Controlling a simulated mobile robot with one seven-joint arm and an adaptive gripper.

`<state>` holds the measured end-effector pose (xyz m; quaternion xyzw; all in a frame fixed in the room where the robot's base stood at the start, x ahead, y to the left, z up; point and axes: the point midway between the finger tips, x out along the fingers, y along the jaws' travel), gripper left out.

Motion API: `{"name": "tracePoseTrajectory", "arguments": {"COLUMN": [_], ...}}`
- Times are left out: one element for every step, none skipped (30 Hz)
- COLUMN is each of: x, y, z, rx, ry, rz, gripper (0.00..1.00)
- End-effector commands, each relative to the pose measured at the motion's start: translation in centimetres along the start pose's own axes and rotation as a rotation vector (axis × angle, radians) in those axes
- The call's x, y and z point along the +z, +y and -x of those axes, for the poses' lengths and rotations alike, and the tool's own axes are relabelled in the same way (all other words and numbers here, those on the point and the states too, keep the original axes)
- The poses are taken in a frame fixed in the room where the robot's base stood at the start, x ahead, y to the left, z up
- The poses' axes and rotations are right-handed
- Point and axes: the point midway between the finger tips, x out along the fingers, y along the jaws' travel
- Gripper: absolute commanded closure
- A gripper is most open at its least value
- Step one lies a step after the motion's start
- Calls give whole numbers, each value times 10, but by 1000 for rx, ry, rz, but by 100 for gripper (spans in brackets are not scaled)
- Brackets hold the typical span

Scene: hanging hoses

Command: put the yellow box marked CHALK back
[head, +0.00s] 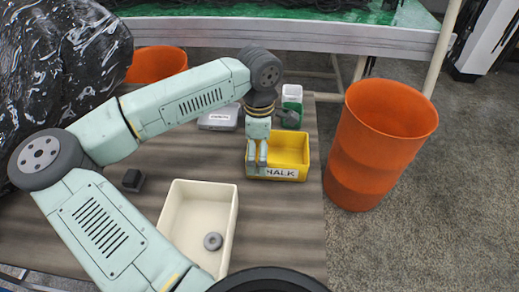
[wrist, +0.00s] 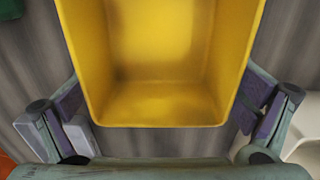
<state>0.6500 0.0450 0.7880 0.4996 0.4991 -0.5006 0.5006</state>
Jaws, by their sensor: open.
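The yellow box (head: 290,142) marked CHALK is an open, upright bin standing on the brown table. My gripper (head: 257,158) is at its left part, pointing down, and hides the first letter of the label. In the wrist view the yellow box (wrist: 160,113) looks empty and fills the upper middle. My open gripper (wrist: 160,105) has one finger on each side of it there. I cannot tell whether the fingers touch its walls.
A cream tray (head: 228,238) with a grey ring (head: 213,241) is on the table at the front. A dark block (head: 132,180), a grey labelled container (head: 217,118) and a green-and-white container (head: 291,100) stand around. An orange bin (head: 365,160) is beyond the table's right edge.

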Motion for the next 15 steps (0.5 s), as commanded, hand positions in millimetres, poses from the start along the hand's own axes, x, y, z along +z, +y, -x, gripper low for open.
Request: {"name": "tracePoseTrajectory", "arguments": {"x": [0, 0, 0, 0, 0, 0, 0, 0, 0, 0, -1, -1, -1, 0, -1], "y": [0, 0, 0, 0, 0, 0, 0, 0, 1, 1, 1, 1, 1, 1, 1], "z": [0, 0, 0, 0, 1, 3, 5, 7, 8, 13, 18, 26, 32, 39, 48], "rx": [0, 0, 0, 0, 0, 0, 0, 0, 2, 3, 3, 3, 4, 4, 4], "ry": [0, 0, 0, 0, 0, 0, 0, 0, 1, 1, 3, 3, 3, 3, 4], "rz": [0, 0, 0, 0, 0, 0, 0, 0, 1, 1, 1, 2, 1, 2, 2], "gripper": [0, 0, 0, 0, 0, 0, 0, 0, 0, 0, 0, 0, 0, 0, 0]}}
